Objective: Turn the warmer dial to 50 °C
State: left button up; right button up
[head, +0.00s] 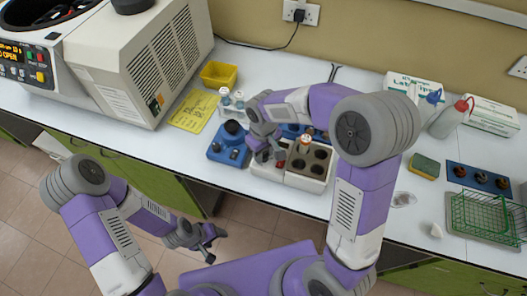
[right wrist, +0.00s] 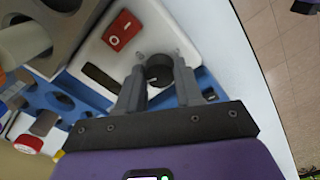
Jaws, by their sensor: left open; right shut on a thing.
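The warmer (head: 289,180) is a white box with a dark block of round wells on top, holding an orange-capped vial. Its front panel (right wrist: 92,50) fills the upper middle of the right wrist view, with a red rocker switch (right wrist: 122,30) and a dark display slot. The black dial (right wrist: 158,70) has a pale mark on it, but no temperature reading is legible. My right gripper (head: 268,151) is at the warmer's left part; in the right wrist view its fingers are shut on the dial. My left gripper (head: 207,245) is open and empty, below the bench edge.
A blue device (head: 228,152) stands just left of the warmer. A large centrifuge (head: 130,60), yellow tray (head: 219,74) and yellow sheet (head: 194,110) are further left. Wash bottles (head: 449,118), a sponge (head: 424,166) and a green wire basket (head: 485,218) are at right.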

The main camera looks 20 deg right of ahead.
aim_at(264, 155)
dwell(0.4)
jog(key=o, duration=1)
jog(key=shift+o, duration=0.2)
notch_tip(264, 155, up, 8)
jog(key=shift+f+p, duration=0.15)
jog(key=shift+p, duration=0.6)
